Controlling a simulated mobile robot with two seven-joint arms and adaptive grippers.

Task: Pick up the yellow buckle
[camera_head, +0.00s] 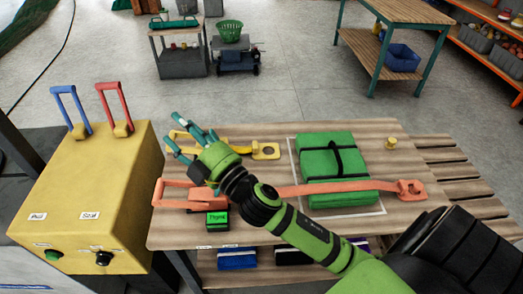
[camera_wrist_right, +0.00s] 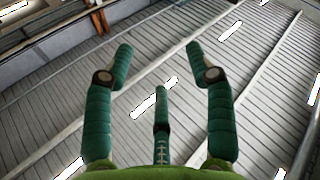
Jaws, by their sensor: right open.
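The yellow buckle (camera_head: 178,134) lies at the far left of the wooden table in the head view, partly hidden by my right gripper. A yellow strap runs right from behind my gripper to a flat yellow end plate (camera_head: 266,151). My right gripper (camera_head: 172,132) appears over the buckle's end of the strap, its teal fingers spread and pointing to the upper left. I cannot tell its exact height or whether it touches the buckle. In the right wrist view its fingers (camera_wrist_right: 160,75) are apart with nothing between them, facing the ceiling. My left gripper is out of view.
An orange buckle (camera_head: 178,196) and strap lie nearer, with a dark box with a green label (camera_head: 217,220) beside it. A green strapped bundle (camera_head: 330,165) lies at centre right, and a small yellow peg (camera_head: 391,143) stands beyond it. A yellow control box (camera_head: 90,190) stands left of the table.

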